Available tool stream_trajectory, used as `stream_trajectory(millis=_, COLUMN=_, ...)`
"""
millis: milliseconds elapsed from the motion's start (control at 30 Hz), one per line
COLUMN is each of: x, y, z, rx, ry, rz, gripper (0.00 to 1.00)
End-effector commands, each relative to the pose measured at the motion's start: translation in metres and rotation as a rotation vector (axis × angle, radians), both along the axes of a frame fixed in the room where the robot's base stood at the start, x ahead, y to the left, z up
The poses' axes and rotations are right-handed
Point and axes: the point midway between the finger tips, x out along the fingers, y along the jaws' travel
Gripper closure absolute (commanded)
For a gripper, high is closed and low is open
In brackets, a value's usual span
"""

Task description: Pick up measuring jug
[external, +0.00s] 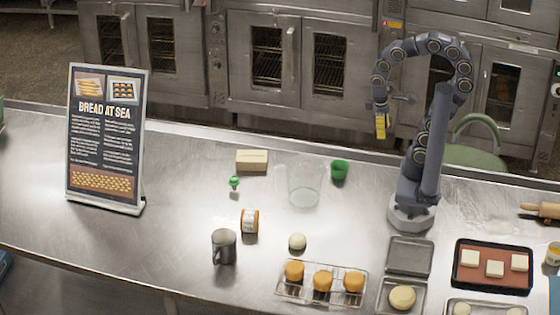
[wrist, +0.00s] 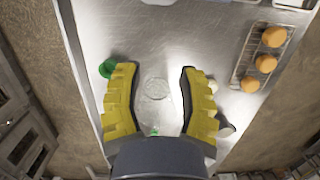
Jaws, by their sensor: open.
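The measuring jug (external: 305,186) is clear and see-through. It stands upright on the steel counter, left of my arm's base. In the wrist view the jug (wrist: 157,91) shows faintly from above, between my fingers. My gripper (external: 381,128) hangs high with its yellow fingers pointing down, apart from the jug. In the wrist view my gripper (wrist: 156,71) is open, with nothing held between the fingers.
A green cup (external: 339,170) stands close right of the jug. A tan block (external: 252,160), small green item (external: 235,183), orange-labelled jar (external: 250,221), grey mug (external: 223,246) and pale ball (external: 297,242) lie around it. A rack of buns (external: 322,282) is in front.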

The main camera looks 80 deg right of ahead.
Motion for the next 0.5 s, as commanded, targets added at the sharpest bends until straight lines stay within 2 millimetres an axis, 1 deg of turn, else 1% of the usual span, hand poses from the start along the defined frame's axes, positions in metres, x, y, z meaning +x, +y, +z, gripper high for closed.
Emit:
stream_trajectory(millis=67, x=0.017, y=0.005, z=-0.001, rx=0.015, ry=0.004, rz=-0.071, gripper=0.61)
stream_trajectory(millis=167, x=0.050, y=0.012, z=-0.006, rx=0.043, ry=0.011, rz=-0.216, gripper=0.61)
stream_trajectory(millis=200, x=0.066, y=0.014, z=-0.009, rx=0.055, ry=0.013, rz=-0.288, gripper=0.61)
stream_trajectory(millis=267, x=0.089, y=0.018, z=-0.015, rx=0.074, ry=0.022, rz=-0.401, gripper=0.61)
stream_trajectory(millis=367, x=0.127, y=0.021, z=-0.028, rx=0.104, ry=0.042, rz=-0.594, gripper=0.61)
stream_trajectory(millis=400, x=0.142, y=0.021, z=-0.034, rx=0.115, ry=0.052, rz=-0.677, gripper=0.61)
stream_trajectory(millis=467, x=0.163, y=0.020, z=-0.045, rx=0.130, ry=0.073, rz=-0.801, gripper=0.61)
stream_trajectory(millis=500, x=0.178, y=0.019, z=-0.053, rx=0.138, ry=0.086, rz=-0.886, gripper=0.61)
